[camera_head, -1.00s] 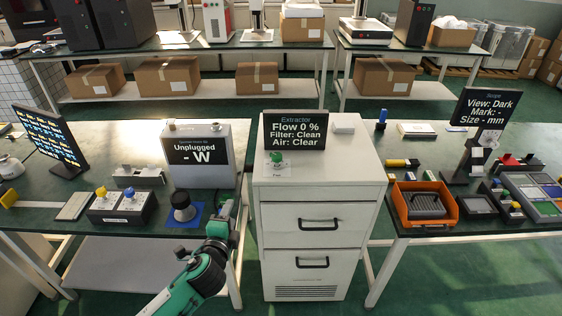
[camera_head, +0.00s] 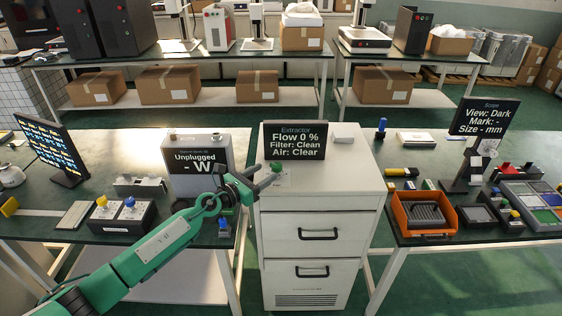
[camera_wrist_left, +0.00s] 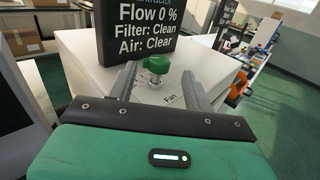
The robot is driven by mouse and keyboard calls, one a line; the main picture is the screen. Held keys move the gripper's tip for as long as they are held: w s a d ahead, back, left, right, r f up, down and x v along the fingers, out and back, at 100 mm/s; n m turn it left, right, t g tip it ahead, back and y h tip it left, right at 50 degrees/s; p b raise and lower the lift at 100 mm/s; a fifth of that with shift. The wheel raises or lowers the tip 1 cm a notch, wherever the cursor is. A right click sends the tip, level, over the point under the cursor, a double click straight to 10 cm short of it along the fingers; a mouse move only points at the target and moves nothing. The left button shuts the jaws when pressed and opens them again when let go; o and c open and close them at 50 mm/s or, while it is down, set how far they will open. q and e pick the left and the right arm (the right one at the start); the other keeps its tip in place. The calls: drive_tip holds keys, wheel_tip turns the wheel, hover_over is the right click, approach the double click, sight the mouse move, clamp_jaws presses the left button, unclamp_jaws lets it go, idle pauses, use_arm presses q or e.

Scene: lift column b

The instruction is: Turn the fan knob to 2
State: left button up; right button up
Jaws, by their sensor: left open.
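The green fan knob (camera_head: 276,166) stands on top of the white extractor cabinet (camera_head: 318,219), in front of its black display, which reads "Flow 0 %". In the left wrist view the green knob (camera_wrist_left: 157,66) sits on a grey base with the label "Fan" in front of it. My left gripper (camera_head: 263,175) is at the knob, and in the wrist view its fingers (camera_wrist_left: 160,82) are open on either side of it, with gaps between. I cannot tell the knob's number setting. My right gripper is not in view.
The extractor display (camera_head: 295,140) stands close behind the knob. A grey box marked "Unplugged" (camera_head: 185,182) is on the left bench, partly behind my left arm. An orange tray (camera_head: 424,213) sits on the right bench. The cabinet top right of the knob is mostly clear.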

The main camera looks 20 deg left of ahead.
sight(276, 166)
use_arm(q)
drive_tip(key=x, duration=0.8)
drive_tip(key=shift+w+d, duration=0.1)
drive_tip(key=shift+w, duration=0.05)
drive_tip(key=shift+f, duration=0.15)
drive_tip(key=c, duration=0.8)
